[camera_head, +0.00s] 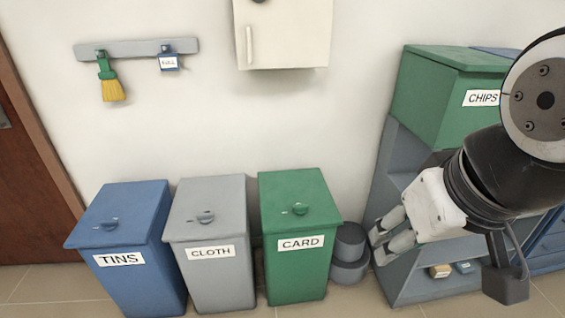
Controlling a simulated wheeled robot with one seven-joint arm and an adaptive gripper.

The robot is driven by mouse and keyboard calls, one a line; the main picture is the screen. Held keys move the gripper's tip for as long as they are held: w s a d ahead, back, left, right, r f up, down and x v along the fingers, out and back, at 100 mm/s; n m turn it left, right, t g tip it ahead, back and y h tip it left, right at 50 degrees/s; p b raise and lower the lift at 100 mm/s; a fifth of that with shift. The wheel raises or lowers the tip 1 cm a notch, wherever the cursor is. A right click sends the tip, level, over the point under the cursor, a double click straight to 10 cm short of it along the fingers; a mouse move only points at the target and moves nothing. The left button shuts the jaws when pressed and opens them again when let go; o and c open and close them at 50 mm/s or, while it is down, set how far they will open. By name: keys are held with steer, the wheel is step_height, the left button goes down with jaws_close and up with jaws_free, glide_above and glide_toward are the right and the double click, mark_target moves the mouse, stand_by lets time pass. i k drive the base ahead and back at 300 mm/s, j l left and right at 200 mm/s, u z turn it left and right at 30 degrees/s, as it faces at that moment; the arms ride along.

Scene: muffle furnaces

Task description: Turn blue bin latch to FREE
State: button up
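The blue bin (133,225) labelled TINS stands on the floor at the left of the row, its lid closed. A small latch (110,223) sits on top of its lid; the marking it points to is too small to read. My gripper (379,245) is far to the right of the blue bin, in front of the grey shelf unit, with its fingers pointing left. It touches no bin and holds nothing that I can see. The fingers lie close together in this view, and I cannot tell if they are open or shut.
A grey CLOTH bin (212,275) and a green CARD bin (297,270), both with lid latches, stand right of the blue bin. Grey round containers (350,260) sit beside the shelf unit (384,175). A green CHIPS bin (430,105) is on top. A white cabinet (290,35) hangs above.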

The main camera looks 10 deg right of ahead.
mark_target(108, 225)
steer(key=i+j+u, duration=0.15)
steer(key=i+j, duration=0.15)
steer(key=j, duration=0.35)
steer(key=i+j+u, duration=0.15)
steer(key=i+j, duration=0.15)
steer(key=j, duration=0.3)
steer(key=i+j+u, duration=0.15)
steer(key=i+j, duration=0.15)
steer(key=j, duration=0.25)
steer(key=i+j+u, duration=0.15)
steer(key=i+j, duration=0.25)
steer(key=j, duration=0.1)
